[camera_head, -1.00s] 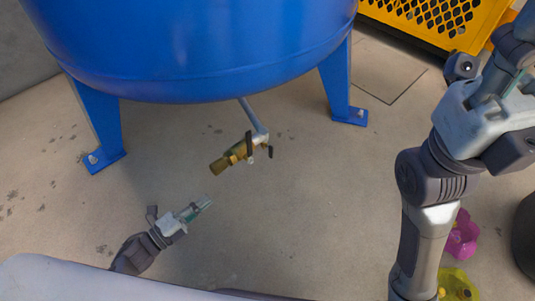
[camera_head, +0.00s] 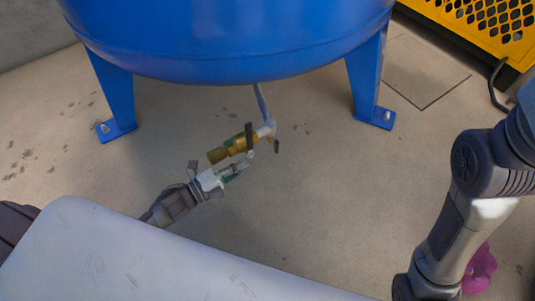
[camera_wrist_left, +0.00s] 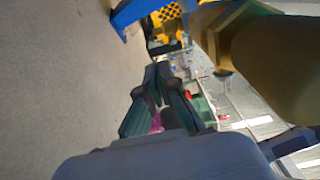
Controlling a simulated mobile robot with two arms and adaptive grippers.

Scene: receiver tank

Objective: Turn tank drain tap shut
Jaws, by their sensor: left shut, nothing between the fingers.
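The blue tank (camera_head: 230,40) stands on blue legs at the top of the head view. A thin pipe runs down from its underside to the brass drain tap (camera_head: 231,149), which has a dark lever handle (camera_head: 249,138). My left gripper (camera_head: 242,165) is shut and empty, just below the tap. I cannot tell whether it touches it. In the left wrist view the brass body (camera_wrist_left: 275,55) looms large at the upper right, beside the shut fingers (camera_wrist_left: 158,75). My right arm shows at the right of the head view, but its gripper is out of view.
A yellow perforated guard (camera_head: 490,25) stands at the upper right. A pink object (camera_head: 480,270) lies on the floor at the lower right, partly behind my right arm. The tank's legs (camera_head: 370,80) flank the tap. The floor around the tap is clear.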

